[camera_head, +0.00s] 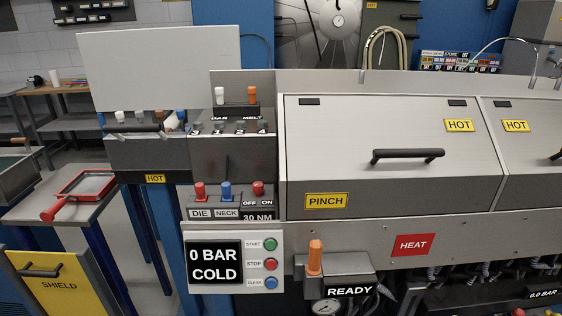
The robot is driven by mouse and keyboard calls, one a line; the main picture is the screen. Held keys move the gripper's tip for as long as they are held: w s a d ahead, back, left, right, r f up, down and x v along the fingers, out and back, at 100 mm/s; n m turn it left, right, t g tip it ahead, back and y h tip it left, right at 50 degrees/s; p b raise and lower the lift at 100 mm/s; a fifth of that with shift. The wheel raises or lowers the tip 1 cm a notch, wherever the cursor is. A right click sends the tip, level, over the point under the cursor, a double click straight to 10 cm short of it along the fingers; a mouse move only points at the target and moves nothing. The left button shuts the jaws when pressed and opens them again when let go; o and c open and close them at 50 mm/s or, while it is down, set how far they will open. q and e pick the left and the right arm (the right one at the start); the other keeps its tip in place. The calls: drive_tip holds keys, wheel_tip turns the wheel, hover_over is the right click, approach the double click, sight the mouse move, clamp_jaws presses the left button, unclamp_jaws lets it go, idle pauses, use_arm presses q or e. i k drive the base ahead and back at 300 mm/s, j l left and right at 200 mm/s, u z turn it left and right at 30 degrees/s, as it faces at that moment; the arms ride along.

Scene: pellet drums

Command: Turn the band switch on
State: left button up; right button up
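A red knob (258,188) stands on a small dark block with the labels OFF and ON below it. It is the only control in view marked OFF and ON; no label in view reads "band". The knob sits roughly above the middle of the two words, so I cannot tell which way it is set. To its left stand a red knob (200,190) labelled DIE and a blue knob (226,190) labelled NECK. A panel screen (214,262) below reads 0 BAR and COLD. Neither gripper shows clearly in the head view.
Start, stop and clear buttons (270,264) sit beside the screen. An orange handle (315,257) rises next to a READY sign (348,291). A machine cover (390,140) marked HOT and PINCH is closed at right.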

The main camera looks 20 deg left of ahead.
sight(258, 187)
drive_tip(key=u, duration=0.75)
drive_tip(key=i+j+z, duration=0.15)
drive_tip(key=j, duration=0.2)
drive_tip(key=k, duration=0.05)
